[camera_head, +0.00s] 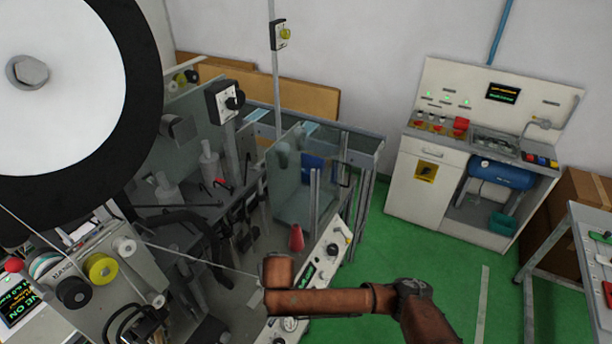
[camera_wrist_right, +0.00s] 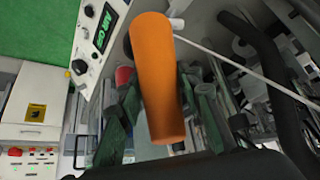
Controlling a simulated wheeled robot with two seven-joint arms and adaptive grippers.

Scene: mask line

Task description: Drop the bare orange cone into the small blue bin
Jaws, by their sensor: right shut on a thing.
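The bare orange cone (camera_wrist_right: 158,75) fills the middle of the right wrist view, close to the camera and tilted slightly. A small teal-blue bin (camera_head: 502,223) sits low in the open bay of the white cabinet at the right. My left gripper is not in view.
The machine's control panel (camera_head: 322,258) lies beside my right arm, with a red cone-shaped part (camera_head: 296,238) next to it. Glass guards and a large reel (camera_head: 60,150) crowd the left. Green floor (camera_head: 420,255) is free before the white cabinet (camera_head: 413,188). A grey table (camera_head: 562,240) stands right.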

